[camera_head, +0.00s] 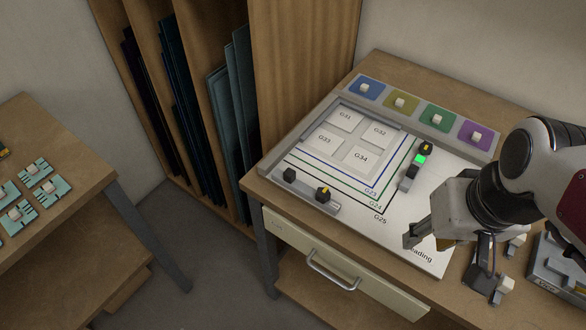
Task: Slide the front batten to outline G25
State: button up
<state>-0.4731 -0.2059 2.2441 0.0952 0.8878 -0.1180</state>
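The front batten (307,191) is a grey bar along the front edge of a pale board (400,222). Nested corner outlines are drawn on the board: blue G23, green G24 and, outermost, black G25 (383,213). The batten appears to lie just outside the black line; whether it touches it is too small to tell. My gripper (412,237) is over the board's front right, right of the batten and apart from it. Its fingers are seen side-on, and nothing shows in them.
A second knobbed piece with a green light (420,159) stands on the board's right side. Four white tiles, G31 to G34, sit in a frame (398,140). Coloured pads (437,117) with white knobs line the back. A grey box (560,265) stands at the right.

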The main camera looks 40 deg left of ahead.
jog(key=w+a+f+n+g+y, duration=0.15)
jog(key=a+n, duration=0.25)
jog(key=a, duration=0.6)
jog(key=w+a+f+n+g, duration=0.1)
jog(key=a+f+n, duration=0.2)
jog(key=a, duration=0.8)
jog(key=n+y, duration=0.1)
jog(key=n, duration=0.3)
send_near(291, 172)
jog(key=f, duration=0.1)
jog(key=shift+s+a+f+n+t, duration=0.15)
jog(key=shift+s+a+n+t, duration=0.05)
jog(key=shift+s+n+t, duration=0.2)
jog(key=shift+f, duration=0.1)
jog(key=shift+x, duration=3.8)
jog(key=shift+a, duration=0.1)
grip_shut()
